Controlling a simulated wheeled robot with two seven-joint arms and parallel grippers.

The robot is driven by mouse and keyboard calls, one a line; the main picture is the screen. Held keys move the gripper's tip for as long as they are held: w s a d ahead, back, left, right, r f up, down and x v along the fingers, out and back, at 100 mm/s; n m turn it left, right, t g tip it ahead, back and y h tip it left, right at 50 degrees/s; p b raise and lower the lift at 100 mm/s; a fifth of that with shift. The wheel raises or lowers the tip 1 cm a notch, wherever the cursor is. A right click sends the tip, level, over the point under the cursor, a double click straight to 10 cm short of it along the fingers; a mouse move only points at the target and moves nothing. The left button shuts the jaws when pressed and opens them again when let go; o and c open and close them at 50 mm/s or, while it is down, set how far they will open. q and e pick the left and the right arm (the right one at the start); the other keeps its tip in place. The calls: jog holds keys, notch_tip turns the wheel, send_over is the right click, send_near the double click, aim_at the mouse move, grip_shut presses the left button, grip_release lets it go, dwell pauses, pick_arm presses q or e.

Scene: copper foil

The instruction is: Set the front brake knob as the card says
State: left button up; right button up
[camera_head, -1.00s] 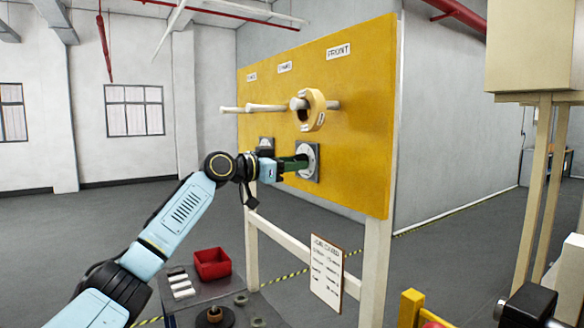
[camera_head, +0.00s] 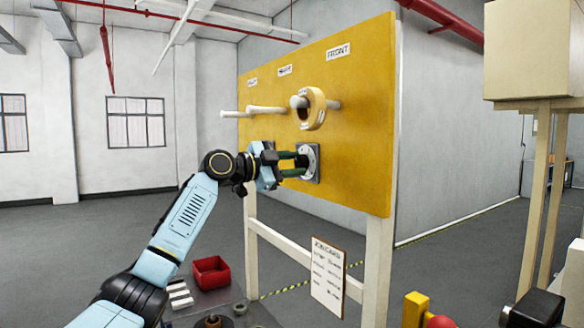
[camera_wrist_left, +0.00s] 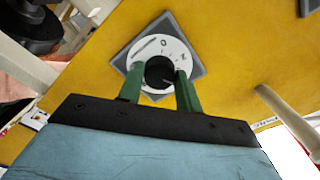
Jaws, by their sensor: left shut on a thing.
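The front brake knob is a black round knob (camera_wrist_left: 159,73) on a white dial with markings, set on a grey square plate (camera_head: 313,177) on the yellow panel. My left gripper (camera_head: 300,164) has its green fingers on either side of the knob and is shut on it. In the left wrist view the fingers (camera_wrist_left: 160,92) reach the knob's two sides. The knob's pointer is too dark to read clearly. The job card (camera_head: 327,277) hangs below the panel on the frame; its writing is too small to read. My right gripper is not in view.
The yellow panel (camera_head: 362,130) carries a FRONT label (camera_head: 338,51). A cream roll (camera_head: 314,109) hangs on a peg above the knob, with other pegs to its left. A red bin (camera_head: 211,272) stands on the low table. A red ball (camera_head: 440,322) shows at the bottom right.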

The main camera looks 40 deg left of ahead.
pick_arm(q)
jog(key=shift+m, duration=0.3)
jog(key=o, duration=1)
jog(key=shift+b+v, duration=3.05)
jog(key=shift+v, duration=3.65)
jog(key=shift+r, duration=0.1)
